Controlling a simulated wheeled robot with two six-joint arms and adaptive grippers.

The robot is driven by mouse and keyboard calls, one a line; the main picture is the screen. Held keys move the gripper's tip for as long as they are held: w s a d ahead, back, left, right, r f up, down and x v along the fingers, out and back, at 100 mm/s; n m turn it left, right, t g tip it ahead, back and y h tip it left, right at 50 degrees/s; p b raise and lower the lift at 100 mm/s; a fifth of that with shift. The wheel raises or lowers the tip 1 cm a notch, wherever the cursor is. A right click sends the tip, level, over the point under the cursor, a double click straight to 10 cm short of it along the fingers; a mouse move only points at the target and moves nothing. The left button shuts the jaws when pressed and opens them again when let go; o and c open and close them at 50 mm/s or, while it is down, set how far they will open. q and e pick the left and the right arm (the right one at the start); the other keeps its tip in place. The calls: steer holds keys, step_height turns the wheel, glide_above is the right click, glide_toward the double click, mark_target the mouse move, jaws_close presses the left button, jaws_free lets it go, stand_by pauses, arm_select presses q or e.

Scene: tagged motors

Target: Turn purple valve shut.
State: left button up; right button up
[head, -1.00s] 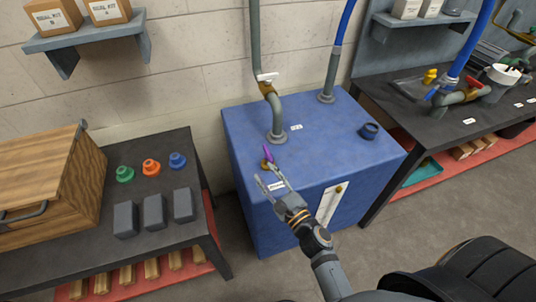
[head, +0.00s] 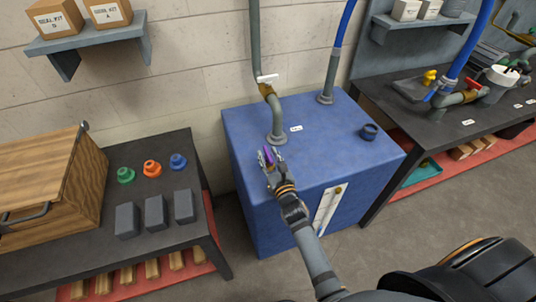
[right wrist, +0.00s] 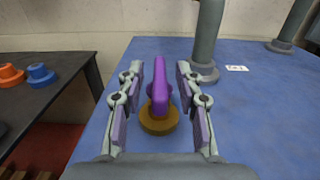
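The purple valve (right wrist: 160,88) has a lever handle on a round brass base (right wrist: 159,120), on top of the blue tank (head: 330,160). In the head view the purple handle (head: 269,156) shows just beyond my right gripper (head: 270,160), which partly hides it. In the right wrist view my right gripper (right wrist: 159,80) is open, with one finger on each side of the handle and a visible gap on both sides. The handle points away from the gripper. My left gripper is not in view.
A grey pipe (head: 277,120) with a white-handled valve (head: 267,79) rises behind the purple valve. A dark blue cap (head: 369,131) sits on the tank's right side. A dark table (head: 135,205) with coloured knobs and grey blocks stands at left.

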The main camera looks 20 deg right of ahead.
steer(key=shift+w, duration=0.35)
jaws_close()
steer(key=shift+r, duration=0.1)
